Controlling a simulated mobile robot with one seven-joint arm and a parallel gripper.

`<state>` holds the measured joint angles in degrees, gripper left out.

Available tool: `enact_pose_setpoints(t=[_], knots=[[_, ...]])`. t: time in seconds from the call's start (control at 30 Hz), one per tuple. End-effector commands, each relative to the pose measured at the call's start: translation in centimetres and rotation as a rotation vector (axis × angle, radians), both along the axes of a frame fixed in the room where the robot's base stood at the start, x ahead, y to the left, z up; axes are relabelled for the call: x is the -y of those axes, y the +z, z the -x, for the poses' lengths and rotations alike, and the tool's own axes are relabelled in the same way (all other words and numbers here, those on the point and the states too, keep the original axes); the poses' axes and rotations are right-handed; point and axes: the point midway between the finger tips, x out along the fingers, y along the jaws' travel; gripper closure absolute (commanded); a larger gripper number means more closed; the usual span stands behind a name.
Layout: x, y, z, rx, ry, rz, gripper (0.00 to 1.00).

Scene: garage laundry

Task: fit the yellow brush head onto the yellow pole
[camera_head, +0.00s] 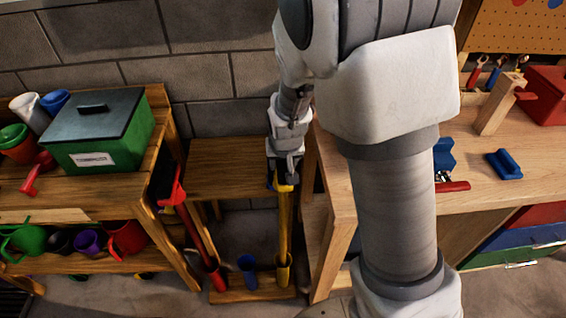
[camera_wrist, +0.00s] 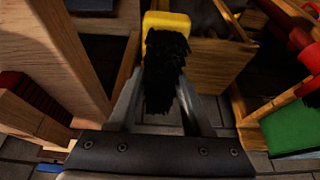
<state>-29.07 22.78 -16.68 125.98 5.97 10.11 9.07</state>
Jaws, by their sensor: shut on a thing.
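The yellow brush head (camera_head: 284,187) shows as a small yellow piece at the top of the yellow pole (camera_head: 284,225). The pole stands upright in a yellow cup (camera_head: 283,272) on a low wooden rack. My gripper (camera_head: 288,176) points down and is shut on the brush head. In the wrist view, the brush head's yellow block (camera_wrist: 167,20) and its black bristles (camera_wrist: 165,72) lie between the fingers of my gripper (camera_wrist: 162,85). The pole is hidden there. The head lines up with the pole, but I cannot tell whether it is seated.
A red brush (camera_head: 171,185) on a red pole leans left of the yellow pole. A blue cup (camera_head: 247,271) stands between them on the rack (camera_head: 255,293). A wooden workbench (camera_head: 485,200) is close on the right. A shelf with a green box (camera_head: 98,132) is on the left.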

Motion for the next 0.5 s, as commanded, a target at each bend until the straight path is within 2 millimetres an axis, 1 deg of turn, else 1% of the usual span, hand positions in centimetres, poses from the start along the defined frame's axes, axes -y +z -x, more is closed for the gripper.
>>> enact_pose_setpoints(t=[0.5], knots=[[0.01, -1.15, 0.0, 0.0, 0.0, 0.0, 1.0]])
